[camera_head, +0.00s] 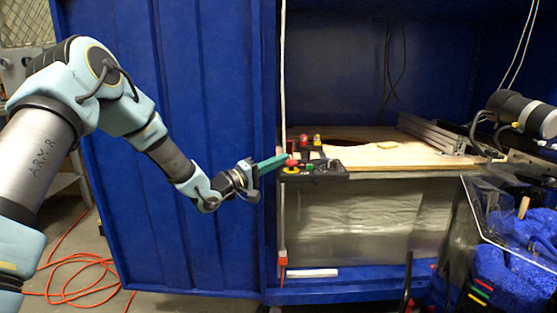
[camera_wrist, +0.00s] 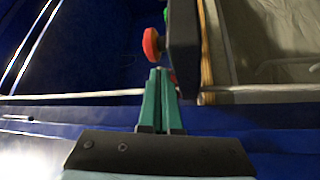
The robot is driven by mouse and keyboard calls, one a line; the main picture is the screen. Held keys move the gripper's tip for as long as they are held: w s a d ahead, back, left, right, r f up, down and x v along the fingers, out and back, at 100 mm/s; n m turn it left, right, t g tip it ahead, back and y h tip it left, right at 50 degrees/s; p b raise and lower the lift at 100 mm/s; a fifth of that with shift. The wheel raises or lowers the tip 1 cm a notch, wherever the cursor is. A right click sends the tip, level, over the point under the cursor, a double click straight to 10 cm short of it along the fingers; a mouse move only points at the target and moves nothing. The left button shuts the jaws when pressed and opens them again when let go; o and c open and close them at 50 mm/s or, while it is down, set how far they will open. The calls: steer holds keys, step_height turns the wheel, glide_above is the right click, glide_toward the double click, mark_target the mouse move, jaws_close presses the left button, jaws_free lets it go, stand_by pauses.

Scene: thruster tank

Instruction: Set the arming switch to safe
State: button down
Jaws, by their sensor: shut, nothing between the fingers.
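A black control box (camera_head: 316,177) sits at the front edge of the wooden tank top, with a red mushroom button (camera_head: 291,163) and several smaller controls on its upper face. I cannot tell which control is the arming switch or how it is set. My gripper (camera_head: 285,158) has green fingers, shut and empty, at the left end of the box beside the red button. In the wrist view the shut fingertips (camera_wrist: 162,71) point at the box (camera_wrist: 184,45), just below the red button (camera_wrist: 152,44). A bit of green shows behind them. Contact is unclear.
The wooden top (camera_head: 375,152) carries small red and yellow parts and a metal rail (camera_head: 432,133). A thin white pole (camera_head: 282,90) stands close to my gripper. A blue cabinet door (camera_head: 180,220) lies behind my arm. A dark cylinder (camera_head: 505,106) is at right.

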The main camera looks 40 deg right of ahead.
steer(key=shift+r, duration=0.15)
steer(key=shift+w+r+n+y+p, duration=0.15)
steer(key=shift+n+y+p, duration=0.4)
steer(key=shift+p, duration=0.8)
steer(key=n+p, duration=0.1)
steer(key=p, duration=0.1)
steer(key=n+y+p, duration=0.1)
steer(key=p, duration=0.2)
steer(key=n+y+p, duration=0.1)
steer(key=p, duration=0.1)
steer(key=shift+w+d+r+n+t+p, duration=0.25)
steer(key=shift+w+d+r+t+p, duration=0.05)
steer(key=shift+d+p, duration=0.1)
steer(key=shift+a, duration=0.1)
